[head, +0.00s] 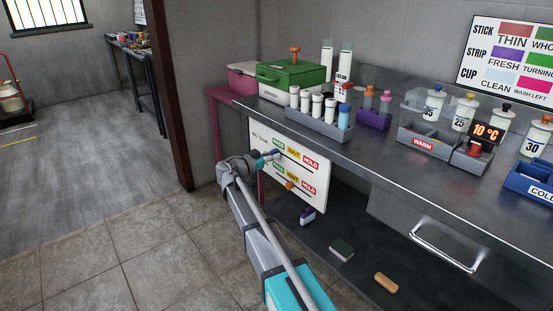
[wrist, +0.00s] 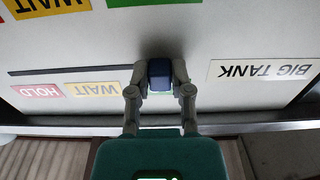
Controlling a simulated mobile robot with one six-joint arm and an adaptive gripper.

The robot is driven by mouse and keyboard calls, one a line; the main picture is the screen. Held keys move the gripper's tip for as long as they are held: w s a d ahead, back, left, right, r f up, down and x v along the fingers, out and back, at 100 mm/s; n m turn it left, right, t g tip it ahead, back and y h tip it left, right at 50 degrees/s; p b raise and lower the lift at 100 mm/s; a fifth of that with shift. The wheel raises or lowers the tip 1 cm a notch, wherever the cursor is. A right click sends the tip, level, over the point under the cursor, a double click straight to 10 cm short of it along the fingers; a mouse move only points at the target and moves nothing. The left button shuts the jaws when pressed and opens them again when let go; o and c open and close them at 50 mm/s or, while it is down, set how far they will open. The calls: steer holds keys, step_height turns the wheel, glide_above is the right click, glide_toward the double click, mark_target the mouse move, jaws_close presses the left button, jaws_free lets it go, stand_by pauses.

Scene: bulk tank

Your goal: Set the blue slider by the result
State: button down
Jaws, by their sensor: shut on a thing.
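The white BIG TANK board (head: 312,190) hangs on the front of the bench and has two slots. Each row has green PASS, yellow WAIT and red HOLD labels. My gripper (head: 272,155) is at the left end of the upper slot. In the wrist view, where the board is upside down, my gripper (wrist: 160,85) is shut on the blue slider (wrist: 160,70). The slider is beside the green label, which my finger partly hides; WAIT (wrist: 95,90) and HOLD (wrist: 38,91) lie farther along. An orange slider (head: 290,185) is in the lower slot.
A result chart (head: 508,62) with coloured swatches is on the wall at right. A sponge (head: 341,249) lies on the lower shelf.

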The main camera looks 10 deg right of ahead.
steer(key=shift+w+a, duration=0.1)
steer(key=shift+w, duration=0.05)
steer(key=c, duration=0.5)
jaws_free()
steer(key=shift+v, duration=6.05)
